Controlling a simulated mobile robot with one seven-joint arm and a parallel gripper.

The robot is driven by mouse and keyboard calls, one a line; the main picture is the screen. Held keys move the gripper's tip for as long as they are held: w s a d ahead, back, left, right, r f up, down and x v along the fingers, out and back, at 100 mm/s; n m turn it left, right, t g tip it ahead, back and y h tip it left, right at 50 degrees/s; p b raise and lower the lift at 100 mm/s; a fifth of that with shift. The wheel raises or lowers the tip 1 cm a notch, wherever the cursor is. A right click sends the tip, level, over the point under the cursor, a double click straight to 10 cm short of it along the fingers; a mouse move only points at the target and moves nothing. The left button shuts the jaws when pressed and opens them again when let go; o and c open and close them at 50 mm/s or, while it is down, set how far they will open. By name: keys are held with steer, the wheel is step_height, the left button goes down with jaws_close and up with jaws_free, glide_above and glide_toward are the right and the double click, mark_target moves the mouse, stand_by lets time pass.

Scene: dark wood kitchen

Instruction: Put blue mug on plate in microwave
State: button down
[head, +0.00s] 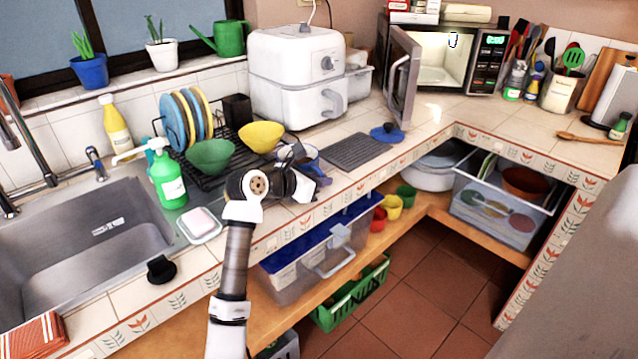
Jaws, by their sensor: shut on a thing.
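The blue mug (309,153) is at the front edge of the counter, right of the dish rack, partly hidden by my gripper (304,176). My gripper is shut on the mug; its fingertips are mostly hidden behind my wrist. I cannot tell whether the mug still touches the counter. The microwave (489,67) stands at the back right with its door (404,75) swung open to the left. Its inside is lit and pale; I cannot make out a separate plate there.
A white air fryer (297,78) stands behind the mug. The dish rack (197,178) holds plates and bowls. A dark ribbed mat (352,151) and a blue lid (387,134) lie between mug and microwave. The counter before the microwave (480,113) is clear.

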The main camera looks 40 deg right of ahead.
step_height(320, 180, up, 18)
steer(key=b, duration=0.2)
steer(key=shift+b, duration=0.3)
stand_by(0.5)
